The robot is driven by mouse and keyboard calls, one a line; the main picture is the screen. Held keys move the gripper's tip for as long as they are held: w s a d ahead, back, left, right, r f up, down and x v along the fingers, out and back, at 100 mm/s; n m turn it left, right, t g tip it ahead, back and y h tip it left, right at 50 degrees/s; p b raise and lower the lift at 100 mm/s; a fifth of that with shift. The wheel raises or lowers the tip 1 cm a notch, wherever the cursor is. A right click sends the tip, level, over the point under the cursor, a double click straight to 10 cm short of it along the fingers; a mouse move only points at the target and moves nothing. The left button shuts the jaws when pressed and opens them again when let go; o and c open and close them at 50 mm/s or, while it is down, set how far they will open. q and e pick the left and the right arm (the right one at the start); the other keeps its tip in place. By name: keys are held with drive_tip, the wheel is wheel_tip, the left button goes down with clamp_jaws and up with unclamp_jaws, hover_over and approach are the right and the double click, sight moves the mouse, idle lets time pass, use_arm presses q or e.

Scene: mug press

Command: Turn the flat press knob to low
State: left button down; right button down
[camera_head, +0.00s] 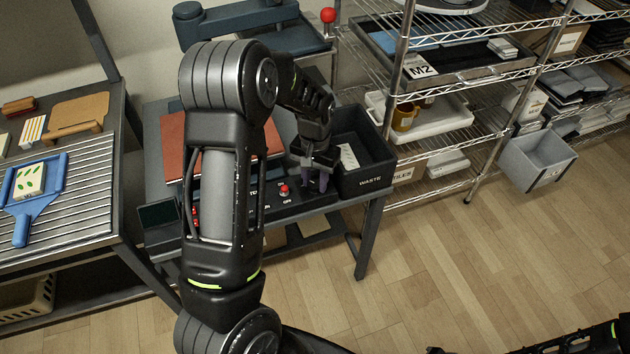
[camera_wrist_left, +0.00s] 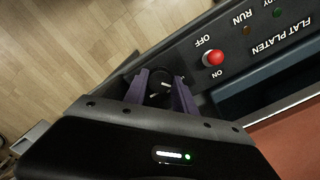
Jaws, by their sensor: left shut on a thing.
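The flat press knob (camera_wrist_left: 160,87) is a dark round knob with a pale mark, on the dark control panel (camera_wrist_left: 235,57) in the left wrist view. My left gripper (camera_wrist_left: 161,88) has its two purple fingers around the knob, shut on it. In the head view, my left gripper (camera_head: 317,181) reaches down to the panel's right end, beside the waste bin, and hides the knob. The knob's setting labels are hidden or too small to read. My right gripper is not identifiable; only a dark arm part shows at the lower right.
A red on/off switch (camera_wrist_left: 214,58) sits beside the knob on the panel. The black waste bin (camera_head: 363,153) stands close right of my left gripper. A wire shelf (camera_head: 430,75) is behind it. A slatted table (camera_head: 80,205) with a blue tray (camera_head: 43,207) is at left.

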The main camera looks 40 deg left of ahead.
sight(315, 184)
use_arm(q)
drive_tip(key=shift+n, duration=1.2)
drive_tip(key=c, duration=1)
unclamp_jaws()
wheel_tip(315, 184, up, 8)
drive_tip(key=shift+f, duration=0.1)
